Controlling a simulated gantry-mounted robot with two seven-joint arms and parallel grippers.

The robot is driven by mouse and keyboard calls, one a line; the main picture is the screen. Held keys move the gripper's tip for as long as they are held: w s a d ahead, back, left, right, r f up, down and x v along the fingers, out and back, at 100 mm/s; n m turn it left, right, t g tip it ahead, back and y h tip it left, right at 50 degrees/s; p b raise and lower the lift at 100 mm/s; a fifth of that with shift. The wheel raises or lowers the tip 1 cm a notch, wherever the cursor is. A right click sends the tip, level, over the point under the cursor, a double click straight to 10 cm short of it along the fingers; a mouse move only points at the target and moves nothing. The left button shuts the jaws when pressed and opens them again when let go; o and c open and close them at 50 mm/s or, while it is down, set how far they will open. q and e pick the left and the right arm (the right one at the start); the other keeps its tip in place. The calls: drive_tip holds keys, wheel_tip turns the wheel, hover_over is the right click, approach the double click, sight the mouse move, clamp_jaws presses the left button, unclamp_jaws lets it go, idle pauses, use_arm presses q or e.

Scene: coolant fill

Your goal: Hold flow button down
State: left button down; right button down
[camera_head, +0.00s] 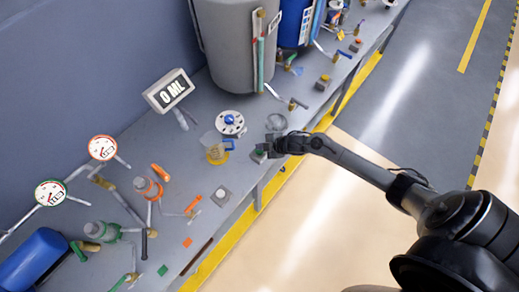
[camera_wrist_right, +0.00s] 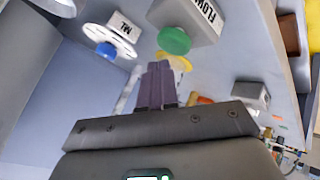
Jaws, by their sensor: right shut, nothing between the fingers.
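The flow button is a green round cap (camera_wrist_right: 174,41) on a grey box labelled FLOW (camera_wrist_right: 200,18) in the right wrist view. In the head view the box (camera_head: 259,157) sits near the table's front edge, partly hidden by my gripper. My right gripper (camera_head: 270,147) is shut and empty, right at this box. In the right wrist view its closed fingertips (camera_wrist_right: 158,66) lie just short of the green cap in the picture; I cannot tell whether they touch it. The display (camera_head: 168,91) reads 0 ML. My left gripper is not in view.
A white dial with a blue hub (camera_head: 230,122) stands behind the box. A clear and yellow container (camera_head: 215,150) is to the left. A large grey tank (camera_head: 228,45) is at the back. Valves and gauges (camera_head: 102,148) crowd the left side.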

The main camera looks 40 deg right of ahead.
drive_tip(key=shift+f, duration=0.2)
idle(0.6)
drive_tip(key=shift+f, duration=0.25)
drive_tip(key=shift+f+b, duration=0.55)
idle(6.4)
